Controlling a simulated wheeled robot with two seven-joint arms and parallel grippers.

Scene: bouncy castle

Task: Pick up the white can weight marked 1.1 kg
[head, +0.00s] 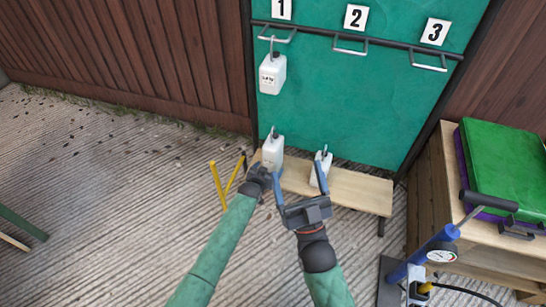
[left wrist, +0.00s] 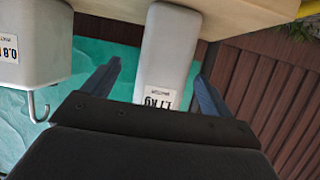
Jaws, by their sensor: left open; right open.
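The white can weight marked 1.1 kg (left wrist: 168,52) stands on the wooden bench and fills the middle of the left wrist view, its label upside down there. In the head view it is the left can (head: 273,150) on the bench. My left gripper (left wrist: 158,72) is open, one finger on each side of the can, with gaps showing beside it; it holds nothing. In the head view the left gripper (head: 259,178) is just before that can, its fingers mostly hidden. My right gripper (head: 300,184) is open and empty near the right bench can.
The right bench can (head: 320,170) reads 0.8 in the left wrist view (left wrist: 32,45). Another white can (head: 272,78) hangs from hook bar 1. The bench (head: 355,192) is bare at its right end. Yellow bars (head: 217,186) stand at left; a wooden crate (head: 470,235) is right.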

